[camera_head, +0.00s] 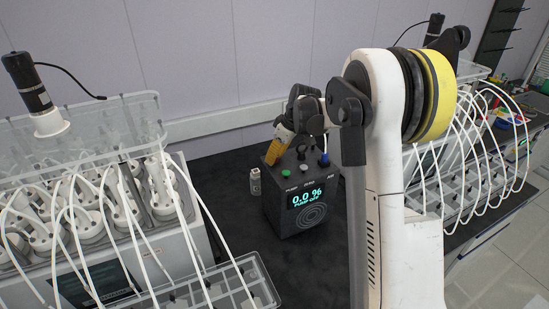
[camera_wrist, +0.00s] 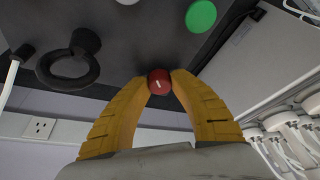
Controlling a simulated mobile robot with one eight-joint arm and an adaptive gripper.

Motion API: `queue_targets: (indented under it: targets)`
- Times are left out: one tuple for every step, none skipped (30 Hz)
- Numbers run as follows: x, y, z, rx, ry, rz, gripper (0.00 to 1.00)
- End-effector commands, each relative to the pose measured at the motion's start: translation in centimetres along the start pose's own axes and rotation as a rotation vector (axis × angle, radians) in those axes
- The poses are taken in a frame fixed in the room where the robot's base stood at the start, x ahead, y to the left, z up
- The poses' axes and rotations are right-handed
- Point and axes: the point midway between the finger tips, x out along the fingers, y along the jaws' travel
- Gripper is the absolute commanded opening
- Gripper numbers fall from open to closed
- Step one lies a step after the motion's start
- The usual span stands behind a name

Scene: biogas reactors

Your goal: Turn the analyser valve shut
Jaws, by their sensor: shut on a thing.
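The analyser (camera_head: 284,215) is a dark box on the bench in the middle of the head view. Its lit display (camera_head: 307,196) reads "0.0 %" and "PUMP OFF". My gripper (camera_head: 273,154) reaches the far left part of its top, with yellow fingers pointing down. In the wrist view, a small round red knob (camera_wrist: 159,82) with a white mark, apparently the valve, sits between the two yellow fingertips, which are shut on it. The red knob is hidden in the head view. A green button (camera_wrist: 200,16) is close by; it also shows in the head view (camera_head: 285,173).
A black ring-shaped part (camera_wrist: 70,66) stands beside the knob. A small grey device (camera_head: 255,181) is left of the analyser. Racks of bottles with white tubes (camera_head: 75,225) flank it on both sides. A clear tray (camera_head: 245,285) lies in front on the left.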

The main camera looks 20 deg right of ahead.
Motion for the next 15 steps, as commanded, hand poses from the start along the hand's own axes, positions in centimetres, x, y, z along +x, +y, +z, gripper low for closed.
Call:
queue_targets:
  targets:
    - [0.07,0.01,0.07,-0.019,-0.002,-0.009,0.00]
    - [0.06,0.01,0.06,-0.032,-0.001,-0.014,0.00]
    - [0.06,0.01,0.04,-0.046,-0.001,-0.020,0.00]
    - [0.05,0.00,0.02,-0.057,-0.001,-0.024,0.00]
    - [0.05,-0.01,0.02,-0.065,-0.001,-0.028,0.00]
    - [0.05,-0.02,0.02,-0.076,-0.001,-0.033,0.00]
    - [0.05,-0.03,0.02,-0.083,-0.001,-0.036,0.00]
    - [0.05,-0.04,0.03,-0.088,-0.001,-0.038,0.00]
    - [0.05,-0.04,0.03,-0.094,-0.001,-0.041,0.00]
    - [0.05,-0.04,0.03,-0.099,-0.001,-0.042,0.00]
    - [0.05,-0.04,0.03,-0.102,-0.001,-0.044,0.00]
    - [0.05,-0.04,0.03,-0.106,-0.001,-0.045,0.00]
    - [0.06,-0.04,0.03,-0.108,-0.001,-0.046,0.00]
    - [0.06,-0.04,0.03,-0.109,-0.002,-0.046,0.00]
    - [0.05,-0.04,0.03,-0.110,-0.002,-0.047,0.00]
